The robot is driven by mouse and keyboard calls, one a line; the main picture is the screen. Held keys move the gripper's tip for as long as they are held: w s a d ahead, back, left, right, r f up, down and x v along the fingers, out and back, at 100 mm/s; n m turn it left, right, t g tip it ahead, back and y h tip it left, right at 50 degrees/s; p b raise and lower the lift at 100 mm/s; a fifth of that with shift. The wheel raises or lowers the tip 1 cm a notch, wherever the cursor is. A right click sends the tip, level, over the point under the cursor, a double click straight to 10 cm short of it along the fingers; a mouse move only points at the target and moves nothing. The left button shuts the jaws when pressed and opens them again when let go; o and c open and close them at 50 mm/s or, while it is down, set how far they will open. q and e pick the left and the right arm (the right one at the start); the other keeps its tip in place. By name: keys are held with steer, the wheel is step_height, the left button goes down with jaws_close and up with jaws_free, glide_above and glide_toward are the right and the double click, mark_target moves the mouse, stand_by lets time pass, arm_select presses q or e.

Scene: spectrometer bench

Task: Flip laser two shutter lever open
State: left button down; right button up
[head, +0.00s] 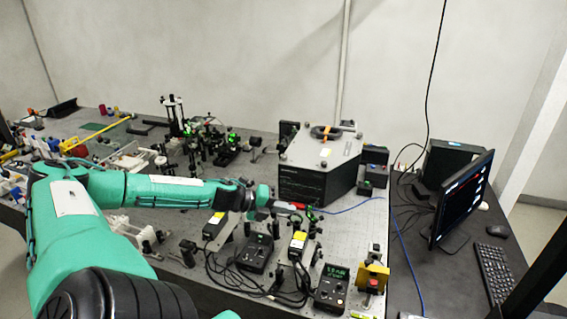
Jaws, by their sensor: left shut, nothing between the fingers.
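My left arm reaches in from the left, and its gripper (288,206) is shut and empty above the bench, just behind the right-hand laser. Two dark laser housings with yellow labels stand on the bench: a left one (213,226) and a right one (298,243). I cannot read which is laser two. A small red part (298,206) shows at the gripper's tip, with a green glow beside it. The shutter lever is too small to make out clearly, and I cannot tell whether the fingers touch it. My right gripper is not in view.
Two controllers (255,252) (332,287) with cables stand in front, the right one lit green. A large dark instrument box (318,165) stands behind the gripper. A yellow box with a red button (373,278) is at front right. A monitor (463,197) stands farther right.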

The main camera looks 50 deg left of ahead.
arm_select(q)
steer(key=shift+s+a+r, duration=0.15)
steer(key=shift+s+r, duration=0.05)
steer(key=shift+s, duration=0.05)
steer(key=shift+r, duration=0.1)
stand_by(0.6)
